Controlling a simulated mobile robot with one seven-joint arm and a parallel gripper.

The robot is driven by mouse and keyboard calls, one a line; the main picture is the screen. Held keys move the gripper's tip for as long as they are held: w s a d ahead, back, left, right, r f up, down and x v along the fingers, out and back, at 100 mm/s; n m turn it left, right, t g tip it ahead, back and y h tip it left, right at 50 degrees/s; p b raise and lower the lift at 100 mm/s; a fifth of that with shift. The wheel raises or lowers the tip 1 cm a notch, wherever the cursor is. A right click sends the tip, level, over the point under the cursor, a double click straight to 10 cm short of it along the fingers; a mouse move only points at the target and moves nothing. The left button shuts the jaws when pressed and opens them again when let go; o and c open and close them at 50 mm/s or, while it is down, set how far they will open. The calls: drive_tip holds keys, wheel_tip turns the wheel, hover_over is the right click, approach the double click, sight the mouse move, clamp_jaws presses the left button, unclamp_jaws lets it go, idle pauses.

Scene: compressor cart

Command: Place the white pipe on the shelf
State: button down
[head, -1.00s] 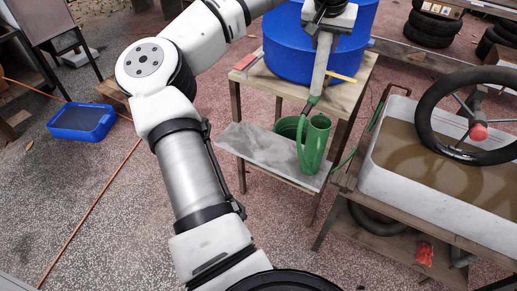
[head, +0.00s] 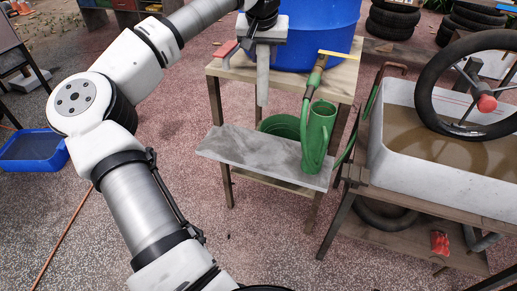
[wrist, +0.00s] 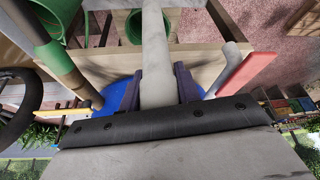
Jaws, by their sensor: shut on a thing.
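My gripper (head: 263,42) is shut on the white pipe (head: 262,78), which hangs upright below it in front of the wooden table. The pipe's lower end is in the air above the grey shelf (head: 225,147). In the wrist view the pipe (wrist: 153,45) runs between the two dark fingers (wrist: 156,88). The shelf is a grey slab low on the table's front.
A blue barrel (head: 318,30) stands on the wooden tabletop (head: 230,70), with a red-ended item (head: 226,48) at left and a yellow strip (head: 338,55) at right. A water-filled white tub (head: 430,185) with a wheel is at right. The shelf's left part is clear.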

wheel_tip(320, 180, down, 20)
idle(0.5)
drive_tip(key=shift+f, duration=0.15)
drive_tip(key=c, duration=1)
unclamp_jaws()
drive_tip(key=shift+r, duration=0.2)
drive_tip(key=v, duration=1.2)
drive_tip(key=shift+r, duration=0.1)
